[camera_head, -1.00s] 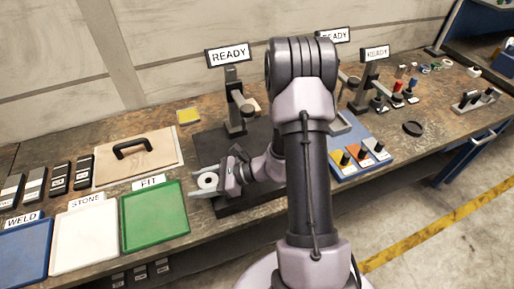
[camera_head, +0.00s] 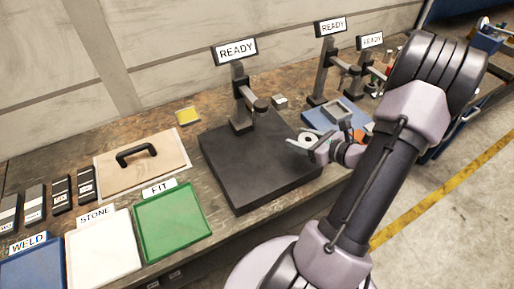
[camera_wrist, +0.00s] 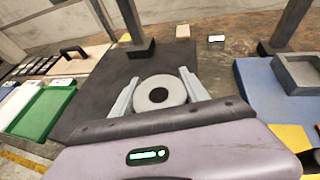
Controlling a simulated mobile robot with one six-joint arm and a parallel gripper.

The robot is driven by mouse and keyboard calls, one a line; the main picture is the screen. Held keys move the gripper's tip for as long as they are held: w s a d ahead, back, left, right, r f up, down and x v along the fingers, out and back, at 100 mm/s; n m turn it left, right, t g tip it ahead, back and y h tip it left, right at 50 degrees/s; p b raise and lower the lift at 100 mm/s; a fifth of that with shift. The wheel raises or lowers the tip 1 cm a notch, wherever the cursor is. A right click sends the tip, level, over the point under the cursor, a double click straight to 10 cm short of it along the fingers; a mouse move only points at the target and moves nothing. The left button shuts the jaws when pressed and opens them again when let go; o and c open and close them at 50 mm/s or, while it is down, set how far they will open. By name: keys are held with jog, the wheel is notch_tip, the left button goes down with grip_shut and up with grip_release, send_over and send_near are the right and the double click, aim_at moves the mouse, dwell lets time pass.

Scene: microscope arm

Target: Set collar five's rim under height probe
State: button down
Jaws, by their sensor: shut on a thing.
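A pale ring-shaped collar (camera_head: 306,137) with a dark hole is held between the two fingers of my gripper (camera_head: 308,142). In the wrist view the collar (camera_wrist: 160,92) lies flat-on between the fingers, hole facing up; I cannot read a number on it. The gripper is over the right edge of a black plate (camera_head: 258,178). A stand with a READY sign (camera_head: 237,50) rises at the plate's back, and its probe arm (camera_head: 257,103) reaches forward. The collar is apart from this probe, to its right and nearer. Which stand is the height probe is not labelled.
Two more READY stands (camera_head: 331,27) stand behind my arm, near a blue base with a grey square tray (camera_head: 335,110). Green (camera_head: 172,222), white and blue trays lie front left. A wooden board with a black handle (camera_head: 135,150) lies behind them. The black plate's top is clear.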

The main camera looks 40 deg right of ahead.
jog(key=b, duration=0.4)
send_over(252, 145)
jog(key=shift+f, duration=0.75)
jog(key=shift+w+f, duration=0.15)
jog(key=shift+f, duration=0.1)
notch_tip(252, 145, down, 3)
jog(key=shift+f+b, duration=0.15)
jog(key=shift+b, duration=0.85)
jog(key=c, duration=0.6)
grip_release()
